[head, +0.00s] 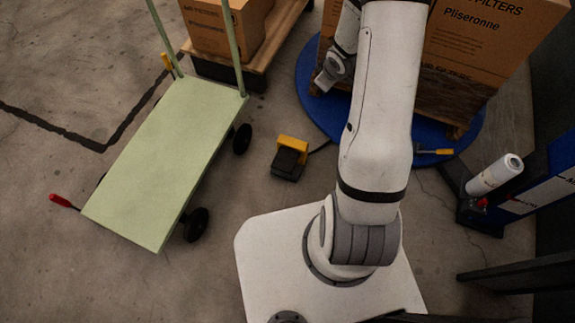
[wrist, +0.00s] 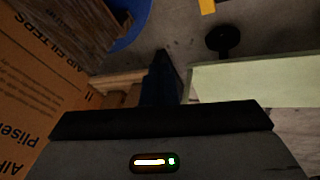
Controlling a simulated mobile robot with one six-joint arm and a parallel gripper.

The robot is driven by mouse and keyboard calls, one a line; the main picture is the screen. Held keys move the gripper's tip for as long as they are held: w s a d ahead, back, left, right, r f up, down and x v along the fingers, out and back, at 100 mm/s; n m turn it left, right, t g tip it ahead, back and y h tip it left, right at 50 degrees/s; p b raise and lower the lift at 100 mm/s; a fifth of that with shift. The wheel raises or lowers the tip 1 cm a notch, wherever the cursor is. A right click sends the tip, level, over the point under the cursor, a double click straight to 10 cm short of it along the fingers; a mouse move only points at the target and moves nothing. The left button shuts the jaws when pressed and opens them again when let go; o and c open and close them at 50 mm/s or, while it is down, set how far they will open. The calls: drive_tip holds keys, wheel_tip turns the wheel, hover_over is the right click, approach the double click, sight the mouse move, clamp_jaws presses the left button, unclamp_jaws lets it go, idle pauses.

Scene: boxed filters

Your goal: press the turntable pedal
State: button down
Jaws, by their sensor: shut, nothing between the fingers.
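The pedal (head: 289,158), a black block with a yellow hood, lies on the concrete floor in the head view, between the green cart and the turntable. A dark cable runs from it toward the blue round turntable (head: 309,103). In the wrist view a yellow piece at the top edge (wrist: 207,6) looks like part of the pedal; the rest is cut off. The turntable's blue rim (wrist: 132,30) shows at upper left. My gripper (wrist: 163,58) is shut and empty, apart from the pedal. In the head view my arm reaches over the turntable side, and the fingers are not clear.
A green flat cart (head: 165,160) with black wheels stands left of the pedal. A boxed pallet (head: 460,95) sits on the turntable, close to my arm. Another pallet with a carton (head: 225,25) is behind. A wrapping machine with a film roll (head: 495,175) stands at right.

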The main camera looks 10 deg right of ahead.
drive_tip(key=s+a+f+n+y+b, duration=0.1)
drive_tip(key=s+a+f+y+b, duration=0.1)
drive_tip(key=f, duration=0.8)
drive_tip(key=s+a+f+n+y+b, duration=0.1)
drive_tip(key=s+a+f+y+b, duration=0.1)
drive_tip(key=f, duration=0.9)
drive_tip(key=s+a+f+n+y+b, duration=0.1)
drive_tip(key=s+a+f+y+b, duration=0.2)
drive_tip(key=f, duration=0.8)
drive_tip(key=shift+s+f+b, duration=0.15)
drive_tip(key=shift+f+b, duration=0.05)
drive_tip(key=shift+b, duration=0.75)
drive_tip(key=b, duration=0.4)
hover_over(282, 164)
drive_tip(key=s+d, duration=0.2)
wheel_tip(282, 164, down, 7)
drive_tip(key=shift+d+f, duration=0.1)
drive_tip(key=shift+f, duration=0.05)
wheel_tip(282, 164, down, 2)
drive_tip(key=shift+w+f+b, duration=0.1)
drive_tip(key=shift+f+b, duration=0.15)
drive_tip(key=shift+b, duration=0.05)
drive_tip(key=shift+f, duration=0.65)
